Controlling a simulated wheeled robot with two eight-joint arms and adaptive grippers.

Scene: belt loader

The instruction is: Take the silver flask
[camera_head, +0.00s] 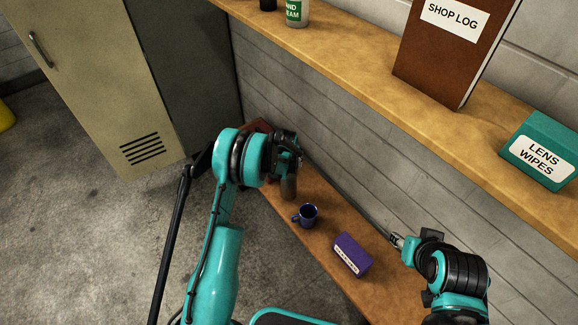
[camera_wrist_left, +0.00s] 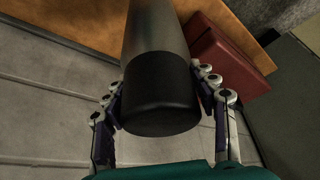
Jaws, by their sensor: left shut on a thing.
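The silver flask (camera_head: 288,188) is a grey cylinder standing on the wooden bench, partly hidden by my left gripper in the head view. In the left wrist view the flask (camera_wrist_left: 156,30) has a grey body and a wide black cap. My left gripper (camera_head: 289,160) is shut on the flask, with its fingers on either side near the cap, as the left wrist view (camera_wrist_left: 159,85) shows. My right gripper (camera_head: 397,240) is over the right side of the bench, away from the flask. Its finger gap is too small to make out.
On the bench (camera_head: 318,247), a dark blue mug (camera_head: 308,214) and a purple box (camera_head: 352,254) stand nearer than the flask. A dark red object (camera_wrist_left: 229,57) lies close beside the flask. A shelf (camera_head: 370,75) with a shop log (camera_head: 440,65) and lens wipes (camera_head: 541,152) runs above.

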